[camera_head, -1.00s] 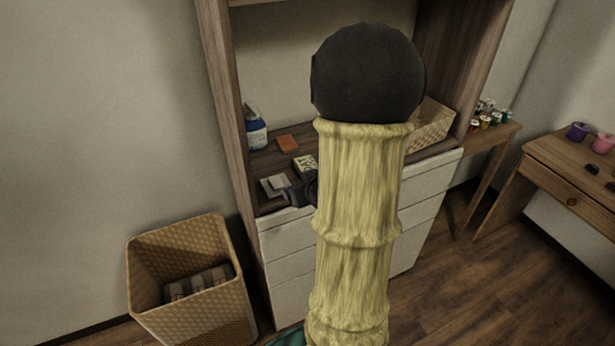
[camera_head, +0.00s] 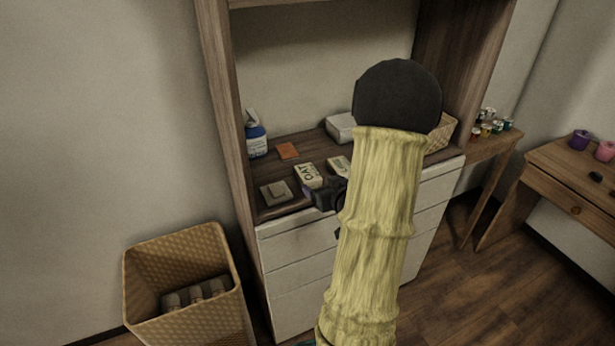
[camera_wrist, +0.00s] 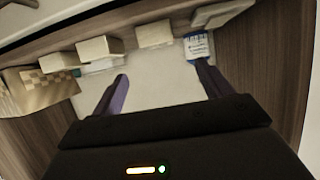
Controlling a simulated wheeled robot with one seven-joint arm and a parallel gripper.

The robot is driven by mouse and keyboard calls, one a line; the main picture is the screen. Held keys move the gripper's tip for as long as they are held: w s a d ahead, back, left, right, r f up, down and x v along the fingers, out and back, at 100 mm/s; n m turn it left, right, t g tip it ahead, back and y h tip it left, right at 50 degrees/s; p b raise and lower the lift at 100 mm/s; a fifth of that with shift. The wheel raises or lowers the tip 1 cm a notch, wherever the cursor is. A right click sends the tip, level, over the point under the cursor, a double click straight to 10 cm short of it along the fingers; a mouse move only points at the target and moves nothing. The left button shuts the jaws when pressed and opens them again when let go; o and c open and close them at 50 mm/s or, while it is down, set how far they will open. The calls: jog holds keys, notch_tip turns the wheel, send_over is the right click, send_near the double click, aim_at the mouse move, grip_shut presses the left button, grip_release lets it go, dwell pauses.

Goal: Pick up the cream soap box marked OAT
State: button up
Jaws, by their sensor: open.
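The cream soap box marked OAT (camera_head: 308,175) lies on the wooden shelf top in the head view, its lettering visible. My gripper (camera_head: 309,194) is near the front edge of the shelf, close in front of this box in the picture. In the wrist view my gripper (camera_wrist: 162,88) is open, with its two purple fingers apart and nothing between them. Several pale boxes show beyond the fingers there, but no marking is readable, so I cannot tell which one is OAT.
Another cream box (camera_head: 339,165) lies right of OAT, partly behind my arm. An orange box (camera_head: 287,150), a blue bottle (camera_head: 256,140) and a white box (camera_head: 341,127) stand behind. A woven bin (camera_head: 190,320) stands on the floor.

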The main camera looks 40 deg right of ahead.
aim_at(308, 173)
jog(key=p+x, duration=0.1)
jog(key=x, duration=0.7)
jog(key=shift+w+f, duration=0.1)
jog(key=shift+w, duration=0.05)
jog(key=shift+d+p+x, duration=0.2)
jog(key=shift+p+x, duration=0.4)
jog(key=shift+x, duration=2.05)
jog(key=c, duration=1.1)
